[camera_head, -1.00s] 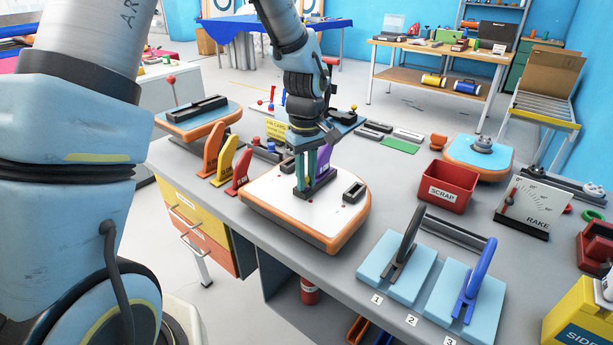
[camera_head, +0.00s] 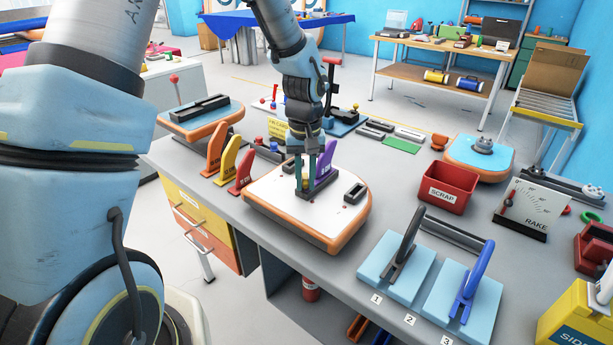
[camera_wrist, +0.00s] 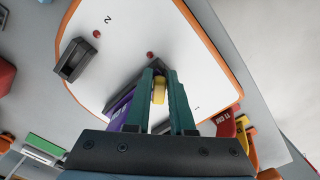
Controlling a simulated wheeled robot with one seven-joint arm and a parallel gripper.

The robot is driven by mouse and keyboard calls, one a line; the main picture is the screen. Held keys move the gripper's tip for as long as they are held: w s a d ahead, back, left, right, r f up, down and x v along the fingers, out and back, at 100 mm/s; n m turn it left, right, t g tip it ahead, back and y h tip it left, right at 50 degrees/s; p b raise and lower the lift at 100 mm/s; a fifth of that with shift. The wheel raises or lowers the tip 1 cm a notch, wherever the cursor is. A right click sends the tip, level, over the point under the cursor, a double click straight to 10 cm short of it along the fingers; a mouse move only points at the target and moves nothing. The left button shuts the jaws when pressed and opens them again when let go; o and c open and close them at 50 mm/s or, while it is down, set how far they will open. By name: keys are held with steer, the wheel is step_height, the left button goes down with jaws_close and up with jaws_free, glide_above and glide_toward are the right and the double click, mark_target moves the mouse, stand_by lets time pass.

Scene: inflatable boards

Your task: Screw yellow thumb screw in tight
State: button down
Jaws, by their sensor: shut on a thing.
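The yellow thumb screw (camera_wrist: 158,91) shows in the wrist view between the two green fingers of my gripper (camera_wrist: 160,75). My gripper (camera_head: 303,189) is shut on the screw, pointing down at the white board with an orange edge (camera_head: 283,205). A purple fin (camera_head: 325,163) stands upright right beside the fingers; it also shows in the wrist view (camera_wrist: 121,110). A dark fin box (camera_wrist: 122,88) lies beside the fingertips, partly covered by them. The screw's lower end is hidden, so I cannot tell how deep it sits.
A second dark box (camera_head: 354,193) on the board looks empty. Orange, yellow and red fins (camera_head: 240,172) stand left of the board. A red scrap bin (camera_head: 447,187) is to the right. Two light blue blocks with handles (camera_head: 396,262) stand at the front right.

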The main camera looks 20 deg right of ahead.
steer(key=shift+m, duration=0.4)
steer(key=shift+w+a+m+p, duration=0.1)
steer(key=shift+m+p, duration=0.3)
steer(key=shift+m, duration=0.45)
steer(key=shift+w+a+m+p, duration=0.1)
steer(key=shift+m+p, duration=0.25)
steer(key=shift+m, duration=0.5)
steer(key=shift+a+r+m+p, duration=0.1)
steer(key=shift+r+m+p, duration=0.05)
steer(key=shift+m+p, duration=0.4)
steer(key=shift+w+m, duration=0.1)
steer(key=shift+m, duration=1.05)
steer(key=shift+p, duration=0.4)
